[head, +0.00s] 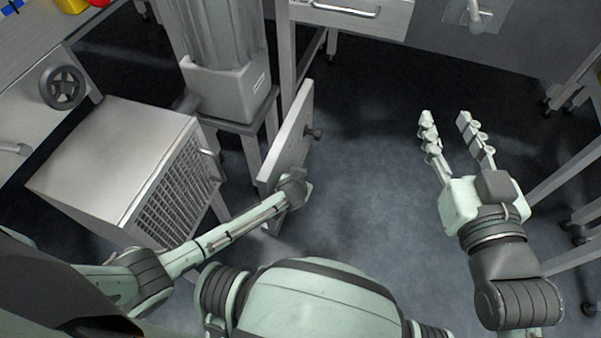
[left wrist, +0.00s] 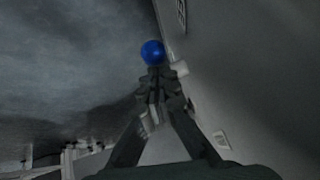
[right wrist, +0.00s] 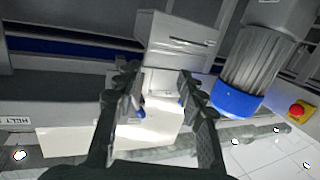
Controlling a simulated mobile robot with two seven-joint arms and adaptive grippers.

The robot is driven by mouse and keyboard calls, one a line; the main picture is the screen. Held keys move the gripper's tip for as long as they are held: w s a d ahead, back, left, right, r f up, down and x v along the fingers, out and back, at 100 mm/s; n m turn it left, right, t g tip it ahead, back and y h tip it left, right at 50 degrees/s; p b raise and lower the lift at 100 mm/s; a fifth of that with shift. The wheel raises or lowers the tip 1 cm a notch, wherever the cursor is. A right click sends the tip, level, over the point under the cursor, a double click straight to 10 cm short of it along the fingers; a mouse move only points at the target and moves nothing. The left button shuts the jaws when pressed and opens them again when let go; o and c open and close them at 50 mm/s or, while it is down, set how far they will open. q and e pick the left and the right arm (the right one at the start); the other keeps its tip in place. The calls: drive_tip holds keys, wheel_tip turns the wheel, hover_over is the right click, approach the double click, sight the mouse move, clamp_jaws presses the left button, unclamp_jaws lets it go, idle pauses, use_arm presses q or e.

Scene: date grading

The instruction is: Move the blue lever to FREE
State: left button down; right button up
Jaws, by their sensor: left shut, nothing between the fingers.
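The blue lever's round knob (left wrist: 152,52) shows in the left wrist view, just beyond my left fingertips, beside a grey panel face. A small pale piece (left wrist: 180,68) sits right of it. My left gripper (left wrist: 155,78) is shut and empty, with its tips at or very near the knob; I cannot tell whether they touch. In the head view the left gripper's wrist is at the near end of an upright grey panel (head: 290,140), and the knob is hidden there. My right gripper (head: 445,116) is open and empty above the floor.
Small label plates (left wrist: 222,140) are on the panel face; their words are unreadable. A metal box with a grille (head: 120,155) stands left of the panel. A drawer unit (head: 350,18) is at the back. The floor (head: 370,150) between the arms is clear.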

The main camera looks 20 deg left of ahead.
use_arm(q)
drive_tip(key=shift+s+f+t+b, duration=0.25)
drive_tip(key=shift+f+t+b, duration=0.25)
drive_tip(key=shift+f+b, duration=0.2)
drive_tip(key=shift+s, duration=0.1)
use_arm(e)
wheel_tip(320, 180, up, 9)
drive_tip(key=s+a+t+y, duration=0.2)
drive_tip(key=a+t+y, duration=0.1)
drive_tip(key=t, duration=0.1)
drive_tip(key=shift+s, duration=0.1)
use_arm(q)
drive_tip(key=shift+s+f, duration=0.1)
